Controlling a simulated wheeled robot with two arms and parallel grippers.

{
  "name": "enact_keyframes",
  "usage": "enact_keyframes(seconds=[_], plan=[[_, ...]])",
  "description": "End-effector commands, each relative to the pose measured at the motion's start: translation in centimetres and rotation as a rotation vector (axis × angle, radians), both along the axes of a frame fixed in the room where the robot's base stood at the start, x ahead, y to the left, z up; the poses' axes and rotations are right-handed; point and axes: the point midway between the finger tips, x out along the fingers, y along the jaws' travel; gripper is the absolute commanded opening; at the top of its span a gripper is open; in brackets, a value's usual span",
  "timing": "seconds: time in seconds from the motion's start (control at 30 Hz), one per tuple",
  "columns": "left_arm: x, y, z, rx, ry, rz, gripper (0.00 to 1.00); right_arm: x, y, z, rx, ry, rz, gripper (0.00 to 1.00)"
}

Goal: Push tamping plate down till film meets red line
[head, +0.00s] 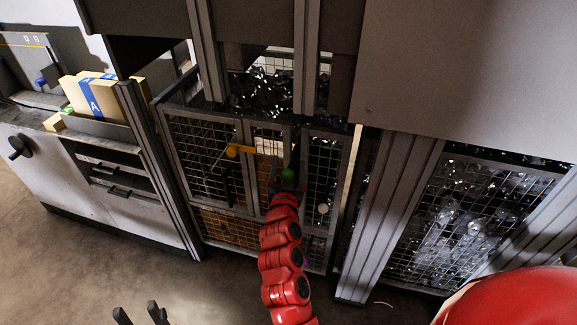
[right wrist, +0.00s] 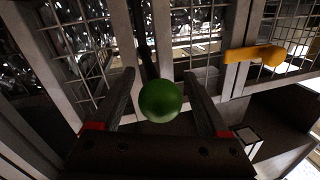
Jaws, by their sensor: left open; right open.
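A mesh cage (head: 207,122) stands ahead, with dark, shiny film-like material (head: 272,95) visible at its top. A green ball knob (head: 288,173) is at its front. In the right wrist view the green knob (right wrist: 160,101) sits between the fingers of my right gripper (right wrist: 160,80), which is open, with gaps on both sides. In the head view my right gripper (head: 287,184) is at the knob, partly hidden by its arm. My left gripper (head: 139,311) is open and empty at the bottom left, far from the cage. I cannot make out the tamping plate or a red line.
A yellow handle (head: 238,151) juts from the cage front, left of the knob; it also shows in the right wrist view (right wrist: 254,55). Another mesh cage (head: 460,215) with clear material stands at right. A white cabinet (head: 95,190) with boxes stands at left. The floor before it is clear.

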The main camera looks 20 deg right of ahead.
Motion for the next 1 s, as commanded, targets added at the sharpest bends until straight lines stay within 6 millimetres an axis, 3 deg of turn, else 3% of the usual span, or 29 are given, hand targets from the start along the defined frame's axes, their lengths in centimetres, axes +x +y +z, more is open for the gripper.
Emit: enact_keyframes(seconds=[0.1, 0.5, 1.0], plan=[[0.00, 0.00, 0.00, 0.000, 0.000, 0.000, 0.50, -0.02, 0.01, -0.02, 0.000, 0.000, 0.000, 0.74], [0.00, 0.00, 0.00, 0.000, 0.000, 0.000, 0.50, -0.04, 0.02, -0.03, -0.001, 0.000, 0.000, 0.03], [0.00, 0.00, 0.00, 0.000, 0.000, 0.000, 0.50, -0.03, 0.05, -0.02, -0.001, 0.000, 0.000, 0.00]])
